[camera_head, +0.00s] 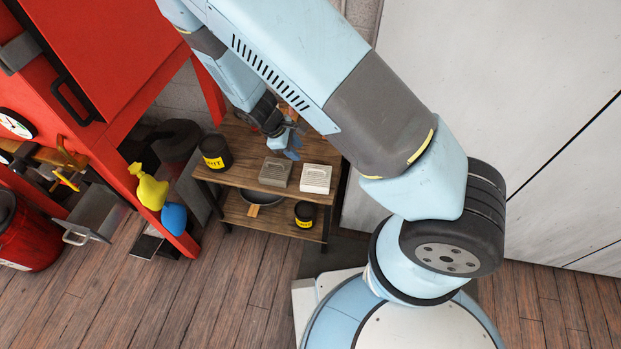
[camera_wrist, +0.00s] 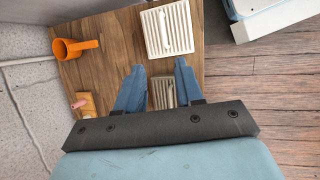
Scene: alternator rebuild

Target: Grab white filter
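The white filter (camera_head: 316,179) is a ribbed, box-shaped piece on the right part of the small wooden table's top. It also shows in the wrist view (camera_wrist: 168,28), ahead of my gripper (camera_wrist: 158,76) and apart from it. A grey filter (camera_head: 275,171) lies just left of the white one in the head view. In the wrist view the grey filter (camera_wrist: 163,92) shows between my fingers, partly hidden by the gripper body. The two blue fingers are spread apart with a wide gap. I cannot tell the height of my gripper above the grey filter.
The wooden table (camera_head: 238,177) also holds a black can with a yellow label (camera_head: 215,152). An orange cup (camera_wrist: 76,48) stands near the wall side. A lower shelf holds another black can (camera_head: 306,214). A red cabinet frame (camera_head: 150,195) stands left; a pale wall panel (camera_head: 480,90) rises right.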

